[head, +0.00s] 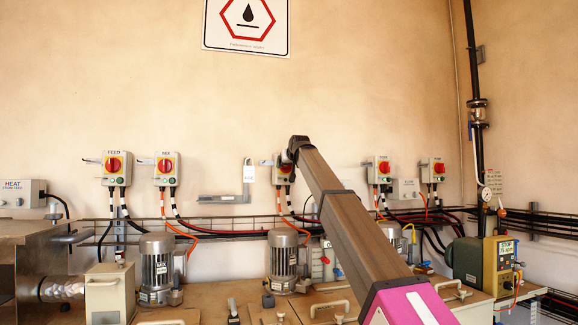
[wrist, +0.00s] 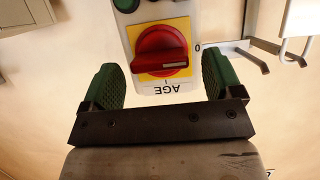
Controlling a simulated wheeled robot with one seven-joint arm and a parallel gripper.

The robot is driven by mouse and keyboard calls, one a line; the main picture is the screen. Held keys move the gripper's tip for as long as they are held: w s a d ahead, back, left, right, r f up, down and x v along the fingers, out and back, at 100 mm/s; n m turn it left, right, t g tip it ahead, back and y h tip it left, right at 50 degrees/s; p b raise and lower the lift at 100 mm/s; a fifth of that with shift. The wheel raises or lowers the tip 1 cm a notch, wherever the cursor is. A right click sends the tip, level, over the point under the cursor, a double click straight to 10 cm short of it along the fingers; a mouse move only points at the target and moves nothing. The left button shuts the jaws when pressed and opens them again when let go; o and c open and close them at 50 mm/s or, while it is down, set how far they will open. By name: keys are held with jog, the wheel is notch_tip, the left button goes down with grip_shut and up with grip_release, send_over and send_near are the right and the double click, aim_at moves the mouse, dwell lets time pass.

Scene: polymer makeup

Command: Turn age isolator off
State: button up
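The age isolator is a pale box with a red rotary knob (wrist: 160,52) on a yellow plate (wrist: 143,77). The wrist view shows it upside down, with its AGE label (wrist: 168,88) below the knob. The knob's bar lies about level, with its pale mark toward the right; a "0" is printed at the right. My gripper (wrist: 161,75) is open, its green fingers spread left and right of the switch, apart from the knob. In the head view the isolator (head: 283,170) is partly hidden by my arm, and my fingers cannot be made out.
FEED (head: 116,166) and another isolator (head: 166,167) are at left on the wall; two more (head: 381,168) (head: 437,169) are at right. Motors (head: 283,258) and cables stand below.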

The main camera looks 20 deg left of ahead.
jog(key=v, duration=1)
jog(key=shift+s+d+r, duration=0.15)
jog(key=shift+s+d, duration=0.05)
jog(key=shift+s, duration=0.1)
jog(key=shift+s, duration=0.1)
